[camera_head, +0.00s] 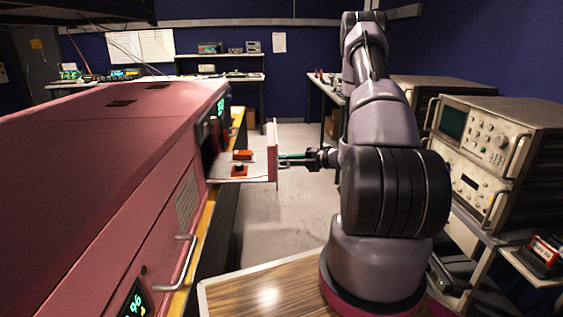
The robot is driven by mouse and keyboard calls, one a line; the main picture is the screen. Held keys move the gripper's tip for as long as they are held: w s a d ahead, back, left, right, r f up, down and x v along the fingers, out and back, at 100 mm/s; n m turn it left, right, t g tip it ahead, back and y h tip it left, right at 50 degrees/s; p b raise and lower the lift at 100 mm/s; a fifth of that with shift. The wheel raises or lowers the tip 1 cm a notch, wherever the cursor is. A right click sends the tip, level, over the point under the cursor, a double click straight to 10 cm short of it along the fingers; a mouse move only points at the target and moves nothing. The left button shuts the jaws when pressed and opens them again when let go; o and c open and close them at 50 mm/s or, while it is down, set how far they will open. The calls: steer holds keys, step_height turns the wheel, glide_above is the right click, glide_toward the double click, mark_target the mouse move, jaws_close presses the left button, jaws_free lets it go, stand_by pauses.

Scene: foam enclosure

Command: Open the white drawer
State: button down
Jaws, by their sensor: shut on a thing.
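The drawer (272,140) has a pale, pinkish-white front panel and is pulled out from the side of a long pink cabinet (110,150). Its inside shows from above, with an orange-red block (243,155) and a red item with a dark top (239,171) in it. My gripper (284,158) is at the outer face of the front panel, shut on the drawer's handle. The handle is mostly hidden by the fingers, which look small and greenish here. My arm comes in from the right.
A metal handle (180,262) sticks out from the nearer cabinet side. A wooden-topped surface (265,290) lies in front. Grey floor (300,210) is clear beyond the drawer.

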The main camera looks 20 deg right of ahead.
steer(key=c, duration=0.9)
jaws_free()
steer(key=v, duration=1)
steer(key=shift+s+d+r, duration=0.1)
steer(key=shift+s+d, duration=0.2)
